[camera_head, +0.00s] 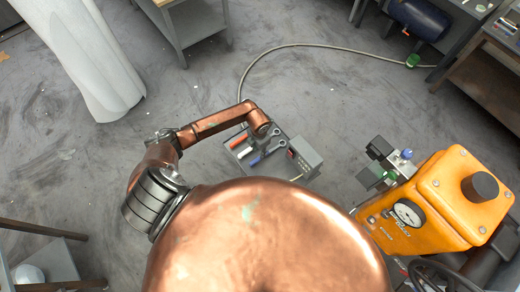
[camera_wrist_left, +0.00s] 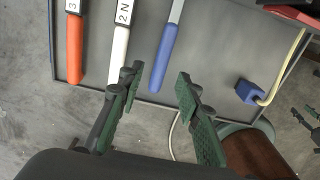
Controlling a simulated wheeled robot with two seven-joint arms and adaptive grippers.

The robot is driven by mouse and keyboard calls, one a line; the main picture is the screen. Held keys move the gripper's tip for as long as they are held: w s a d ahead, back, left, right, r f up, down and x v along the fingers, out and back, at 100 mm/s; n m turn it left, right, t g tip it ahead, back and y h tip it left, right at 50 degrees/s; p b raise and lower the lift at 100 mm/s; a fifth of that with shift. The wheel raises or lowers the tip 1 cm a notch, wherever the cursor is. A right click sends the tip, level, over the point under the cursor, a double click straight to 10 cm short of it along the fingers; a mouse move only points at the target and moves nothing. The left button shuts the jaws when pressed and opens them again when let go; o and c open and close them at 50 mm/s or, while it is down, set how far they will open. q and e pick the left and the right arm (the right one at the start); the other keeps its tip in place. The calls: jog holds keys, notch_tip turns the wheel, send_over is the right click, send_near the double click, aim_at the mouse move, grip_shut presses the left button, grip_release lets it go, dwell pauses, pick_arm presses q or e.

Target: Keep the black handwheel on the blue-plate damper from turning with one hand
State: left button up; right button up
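A black spoked wheel (camera_head: 438,276) shows in part at the bottom right of the head view, below the orange machine. It looks like a handwheel, but the picture edge cuts it off. No blue plate can be made out, so I cannot tell which damper it belongs to. My left gripper (camera_wrist_left: 158,82) is open and empty, its two dark green fingers apart above the tool tray (camera_wrist_left: 212,90). In the head view, my left arm reaches over that tray, far from the wheel.
The tray holds tools with red (camera_wrist_left: 75,50), white (camera_wrist_left: 119,55) and blue (camera_wrist_left: 164,58) handles, plus a blue plug (camera_wrist_left: 249,92) on a cream cord. An orange machine (camera_head: 425,205) with a gauge stands at right. A hose (camera_head: 300,46) crosses the floor. Mid-floor is clear.

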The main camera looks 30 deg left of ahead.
pick_arm(q)
jog(key=shift+d+f+b, duration=0.15)
jog(key=shift+f+b, duration=0.3)
jog(key=shift+f, duration=0.35)
notch_tip(320, 180, down, 5)
jog(key=b, duration=0.3)
jog(key=shift+r+b, duration=0.15)
jog(key=shift+b, duration=0.15)
jog(key=shift+f+b, duration=0.65)
jog(key=shift+f, duration=0.05)
jog(key=shift+c, duration=0.5)
grip_shut()
jog(key=shift+r, duration=0.1)
